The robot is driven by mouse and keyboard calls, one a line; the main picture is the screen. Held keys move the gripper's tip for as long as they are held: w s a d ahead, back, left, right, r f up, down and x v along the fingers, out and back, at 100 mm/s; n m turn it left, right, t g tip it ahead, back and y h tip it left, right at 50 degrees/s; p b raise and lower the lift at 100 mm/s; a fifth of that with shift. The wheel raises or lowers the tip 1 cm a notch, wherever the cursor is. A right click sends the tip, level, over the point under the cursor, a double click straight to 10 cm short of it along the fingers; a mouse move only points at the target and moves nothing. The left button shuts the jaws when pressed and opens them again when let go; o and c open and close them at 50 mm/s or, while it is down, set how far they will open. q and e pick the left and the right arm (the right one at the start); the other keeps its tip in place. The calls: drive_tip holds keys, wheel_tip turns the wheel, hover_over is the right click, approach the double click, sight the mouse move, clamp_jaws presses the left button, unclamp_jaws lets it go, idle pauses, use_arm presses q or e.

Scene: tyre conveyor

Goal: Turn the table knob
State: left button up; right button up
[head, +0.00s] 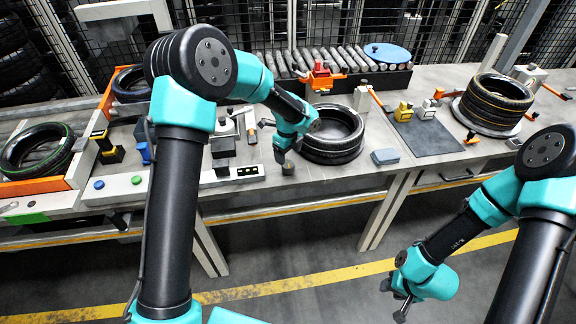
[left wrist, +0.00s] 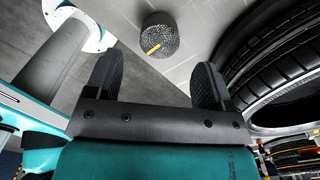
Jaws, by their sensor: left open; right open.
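The table knob (left wrist: 159,37) is a short, dark, knurled cylinder with a yellow mark on its top. In the left wrist view it is beyond my fingertips, in line with the gap between them. In the head view the knob (head: 288,169) is near the table's front edge, left of the middle tyre. My left gripper (head: 280,155) is just above it, open and empty; its two black fingers (left wrist: 155,72) stand apart and do not close on the knob. My right gripper (head: 400,299) is open and empty, low in front of the table, far from the knob.
A stack of tyres (head: 333,134) stands close to the right of the knob. A small grey box (head: 385,156) lies further right. More tyres (head: 495,101) stand at far right. The bench front edge is near the knob.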

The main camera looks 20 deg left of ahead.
sight(288, 164)
use_arm(q)
wheel_tip(288, 164, down, 6)
drive_tip(key=shift+f, duration=0.25)
drive_tip(key=shift+c, duration=0.3)
drive_tip(key=c, duration=0.9)
drive_tip(key=shift+o, duration=0.2)
drive_tip(key=shift+n, duration=0.4)
